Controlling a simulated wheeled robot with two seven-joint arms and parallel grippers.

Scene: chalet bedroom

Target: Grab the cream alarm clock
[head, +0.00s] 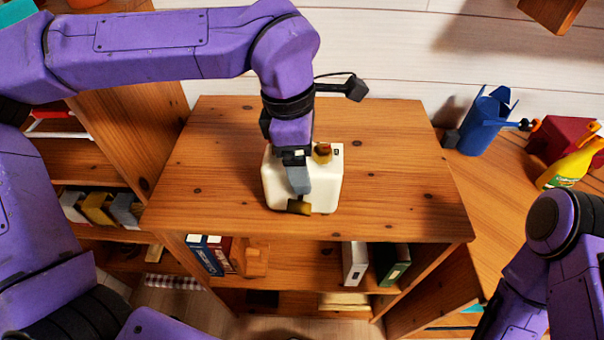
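The cream alarm clock (328,186) is a boxy cream body with brown-gold parts on its top and front. It stands on the wooden cabinet top (390,165), near the middle. My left gripper (299,183) points down over the clock, and its grey finger overlaps the clock's top and front. Only one finger shows clearly, so I cannot tell whether it grips the clock or is open around it. The gripper hides part of the clock. My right arm shows at the right edge, but its gripper is out of view.
A blue container (483,125), a dark red box (563,140) and a yellow bottle (572,165) stand on the surface at right. Books (392,263) sit in the shelves below. The cabinet top around the clock is clear.

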